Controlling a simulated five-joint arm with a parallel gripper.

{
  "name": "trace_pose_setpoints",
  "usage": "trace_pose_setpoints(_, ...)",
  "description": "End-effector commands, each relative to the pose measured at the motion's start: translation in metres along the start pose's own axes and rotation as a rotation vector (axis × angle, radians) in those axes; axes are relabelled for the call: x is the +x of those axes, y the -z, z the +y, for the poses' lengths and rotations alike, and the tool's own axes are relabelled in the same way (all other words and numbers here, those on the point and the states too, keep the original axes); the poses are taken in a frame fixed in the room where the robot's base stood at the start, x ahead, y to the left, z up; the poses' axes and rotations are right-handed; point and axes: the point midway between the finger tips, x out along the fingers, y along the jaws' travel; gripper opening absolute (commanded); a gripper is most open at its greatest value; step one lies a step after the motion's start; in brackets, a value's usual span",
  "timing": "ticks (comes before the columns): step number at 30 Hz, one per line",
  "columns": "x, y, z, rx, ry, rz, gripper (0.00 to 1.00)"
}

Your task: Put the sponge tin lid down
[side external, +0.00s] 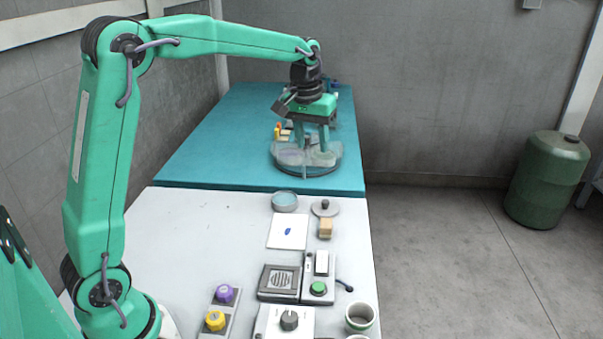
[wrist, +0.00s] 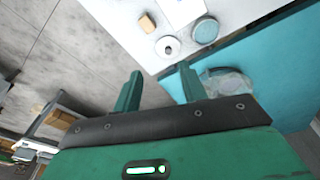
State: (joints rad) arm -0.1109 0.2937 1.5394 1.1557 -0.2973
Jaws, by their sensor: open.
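The sponge tin lid, a grey disc with a dark knob (side external: 325,208), lies flat on the white table, near the border with the teal surface. It also shows in the wrist view (wrist: 168,47). The round open tin with a blue-grey inside (side external: 285,202) stands just left of it, apart from it; the wrist view shows this tin (wrist: 205,31) too. My gripper (side external: 314,148) is over the teal surface, beyond the lid, fingers pointing down. In the wrist view my gripper (wrist: 158,90) has its fingers spread with nothing between them.
A translucent round object (side external: 307,163) stands on the teal surface (side external: 220,155) by my fingers; whether they touch is unclear. A wooden block (side external: 325,229), a white card (side external: 288,232) and a switch box (side external: 319,277) are on the white table (side external: 180,240). Its left part is clear.

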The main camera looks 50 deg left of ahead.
Motion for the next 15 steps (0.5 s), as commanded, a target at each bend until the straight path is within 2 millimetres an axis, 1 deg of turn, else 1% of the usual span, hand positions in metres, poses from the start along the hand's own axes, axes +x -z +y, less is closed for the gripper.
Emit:
trace_pose_setpoints(1, -0.01, -0.011, -0.001, 0.015, -0.005, 0.015, 0.42)
trace_pose_setpoints(6, -0.033, -0.045, -0.004, 0.071, -0.02, 0.058, 0.42)
trace_pose_setpoints(9, -0.045, -0.066, -0.007, 0.103, -0.029, 0.085, 0.42)
trace_pose_setpoints(15, -0.06, -0.109, -0.015, 0.167, -0.043, 0.136, 0.42)
